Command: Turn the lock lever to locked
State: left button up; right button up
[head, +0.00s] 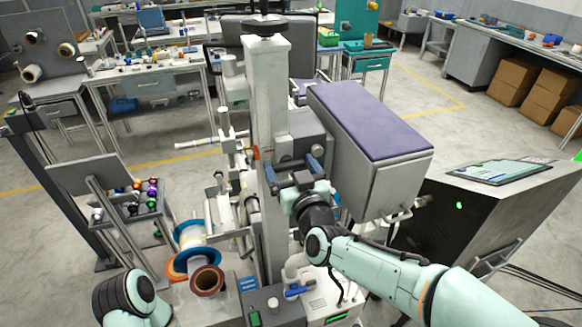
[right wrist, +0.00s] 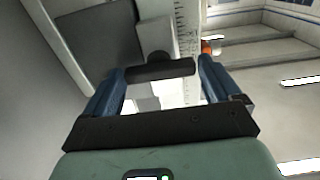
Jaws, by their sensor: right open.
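A dark bar-shaped handle (right wrist: 160,70), which looks like the lock lever, sits on a round hub on the grey machine column (head: 268,100). In the right wrist view it lies crosswise, roughly level. My right gripper (head: 292,172) is open at the column, beside the grey box. In the right wrist view its blue fingers (right wrist: 158,88) stand on either side of the bar. The bar's ends lie close to the fingers; I cannot tell whether they touch. The gripper hides the handle in the head view. No locked marking is readable. My left gripper is out of view.
A grey box with a purple top (head: 372,120) stands right of the column. Film reels (head: 207,280) and a blue-handled valve (head: 298,289) are below. An orange knob (right wrist: 207,46) is near the right finger. A dark console (head: 495,180) stands at right.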

jog(key=shift+s, duration=0.1)
jog(key=c, duration=0.8)
